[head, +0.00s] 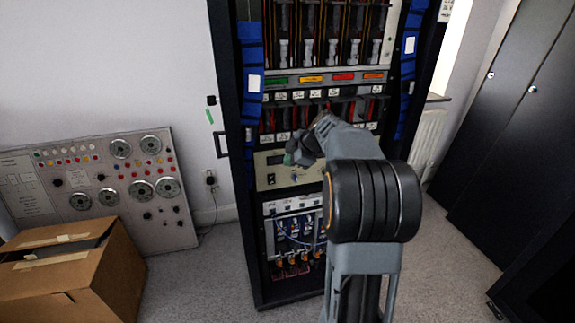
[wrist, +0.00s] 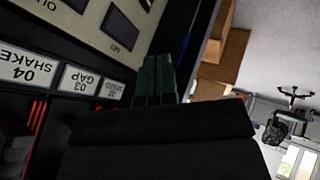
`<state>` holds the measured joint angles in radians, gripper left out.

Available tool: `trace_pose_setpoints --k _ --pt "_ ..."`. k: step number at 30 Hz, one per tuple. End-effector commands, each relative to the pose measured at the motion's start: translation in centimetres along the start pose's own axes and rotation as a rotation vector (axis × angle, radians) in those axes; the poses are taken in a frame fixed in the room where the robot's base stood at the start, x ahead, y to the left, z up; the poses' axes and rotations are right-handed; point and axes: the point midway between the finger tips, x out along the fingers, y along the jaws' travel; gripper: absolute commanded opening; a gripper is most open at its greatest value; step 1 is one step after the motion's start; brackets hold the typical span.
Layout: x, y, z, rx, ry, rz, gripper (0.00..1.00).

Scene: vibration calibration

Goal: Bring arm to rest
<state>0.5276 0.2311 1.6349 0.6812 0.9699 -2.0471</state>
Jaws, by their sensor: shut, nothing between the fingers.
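My arm rises in front of the tall black rack (head: 232,150) in the head view. My gripper (head: 291,157) is at the arm's far end, in front of the rack's beige panel (head: 268,172). In the wrist view the two dark green fingers (wrist: 155,75) lie side by side, shut with nothing between them. Behind them, white labels (wrist: 28,68) reading "04 SHAKE" and "03 GAP" show on the rack, upside down. I cannot tell whether the fingers touch the rack. My arm hides part of the rack's right side.
Dark cabinets (head: 510,130) stand at right, with a radiator (head: 427,140) behind. Grey floor between box and rack is clear.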

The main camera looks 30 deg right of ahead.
Motion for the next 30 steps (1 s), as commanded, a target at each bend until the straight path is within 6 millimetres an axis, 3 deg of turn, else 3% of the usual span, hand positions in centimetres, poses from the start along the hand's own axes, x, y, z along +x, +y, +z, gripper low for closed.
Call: trace_pose_setpoints --k 19,23,27,30 --pt "-0.1 0.0 0.1 0.054 -0.001 0.000 0.00" --pt "0.1 -0.2 0.5 0.251 -0.019 -0.006 0.00" --pt "1.2 -3.9 2.3 0.624 -0.115 -0.069 0.00" --pt "0.3 -7.1 1.6 0.879 -0.213 -0.091 0.00"
